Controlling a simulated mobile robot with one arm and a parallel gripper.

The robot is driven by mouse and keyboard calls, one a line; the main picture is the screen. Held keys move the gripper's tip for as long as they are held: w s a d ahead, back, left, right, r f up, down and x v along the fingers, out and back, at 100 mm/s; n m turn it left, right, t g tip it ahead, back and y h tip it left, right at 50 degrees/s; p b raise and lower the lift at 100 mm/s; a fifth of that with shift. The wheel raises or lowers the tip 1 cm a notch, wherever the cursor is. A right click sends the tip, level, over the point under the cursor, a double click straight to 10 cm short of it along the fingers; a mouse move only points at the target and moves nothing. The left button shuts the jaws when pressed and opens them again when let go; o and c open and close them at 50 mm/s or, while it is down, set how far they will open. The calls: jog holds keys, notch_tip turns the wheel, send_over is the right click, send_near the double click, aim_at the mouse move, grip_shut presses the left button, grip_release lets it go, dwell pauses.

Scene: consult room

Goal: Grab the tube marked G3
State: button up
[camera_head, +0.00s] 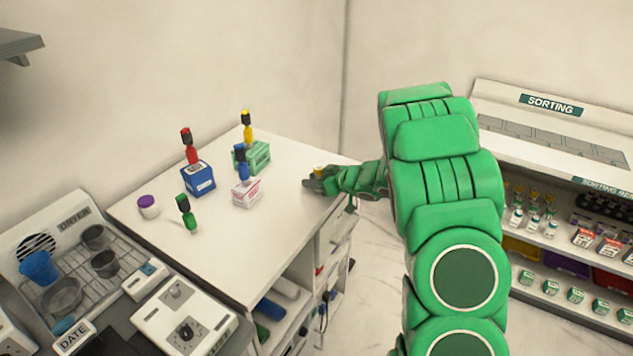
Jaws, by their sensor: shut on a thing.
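My green arm reaches over the right edge of the white table (262,235). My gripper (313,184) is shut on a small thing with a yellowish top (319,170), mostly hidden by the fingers. No G3 mark is readable at this size.
A dryer rack (75,262) with cups and a white device (184,322) are at the lower left. A sorting shelf (540,240) stands at the right. The table's front middle is clear.

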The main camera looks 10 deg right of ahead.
aim_at(315, 171)
jog(key=shift+r, duration=0.15)
jog(key=shift+r, duration=0.25)
jog(key=r, duration=0.3)
jog(key=shift+s, duration=0.2)
jog(key=s+r, duration=0.9)
jog(key=s, duration=0.4)
jog(key=shift+s+a+r, duration=0.15)
jog(key=shift+s+a, duration=0.1)
jog(key=shift+a, duration=0.15)
